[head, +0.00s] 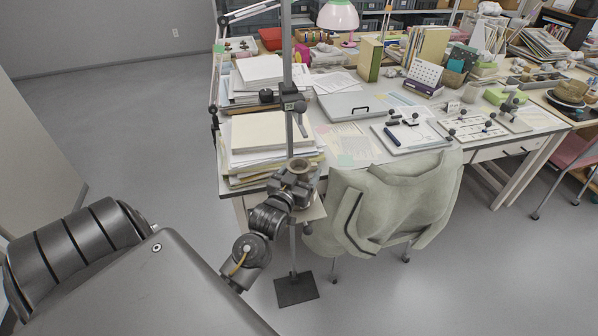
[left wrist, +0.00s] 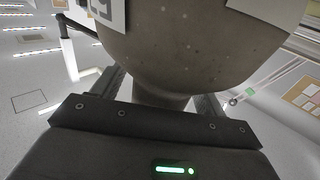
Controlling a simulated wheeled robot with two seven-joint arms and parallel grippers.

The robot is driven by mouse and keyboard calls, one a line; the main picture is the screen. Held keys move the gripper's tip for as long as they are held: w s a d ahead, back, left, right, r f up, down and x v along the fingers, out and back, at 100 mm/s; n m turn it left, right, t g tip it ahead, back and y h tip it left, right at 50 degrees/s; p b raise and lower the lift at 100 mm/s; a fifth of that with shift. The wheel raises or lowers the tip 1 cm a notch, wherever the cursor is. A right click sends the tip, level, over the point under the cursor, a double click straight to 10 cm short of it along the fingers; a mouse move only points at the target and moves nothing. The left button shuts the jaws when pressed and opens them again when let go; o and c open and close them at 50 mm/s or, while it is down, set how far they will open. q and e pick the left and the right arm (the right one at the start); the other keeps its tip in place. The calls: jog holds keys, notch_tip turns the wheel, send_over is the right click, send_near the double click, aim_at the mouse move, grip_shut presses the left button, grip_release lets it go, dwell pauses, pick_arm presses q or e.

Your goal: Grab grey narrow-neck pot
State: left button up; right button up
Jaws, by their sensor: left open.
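The grey narrow-neck pot (left wrist: 190,45) fills the upper middle of the left wrist view. It is grey-brown and speckled, with its narrow part (left wrist: 160,101) toward my left gripper (left wrist: 160,85). The fingers are open, one on each side of that narrow part; I cannot tell whether they touch it. In the head view, a small brownish rim, seemingly the pot's (head: 301,165), shows just above my left gripper (head: 297,180), which hides most of what is below. My right gripper is not in view.
A metal pole (head: 287,70) on a dark square base (head: 296,289) rises right beside my left gripper, with a small pale shelf (head: 314,212). Behind are a paper stack (head: 258,132) and a cluttered desk (head: 345,158). A chair with a grey-green garment (head: 405,200) stands to the right.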

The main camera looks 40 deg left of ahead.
pick_arm(q)
jog(key=shift+c, duration=0.3)
grip_shut()
jog(key=shift+r, duration=0.15)
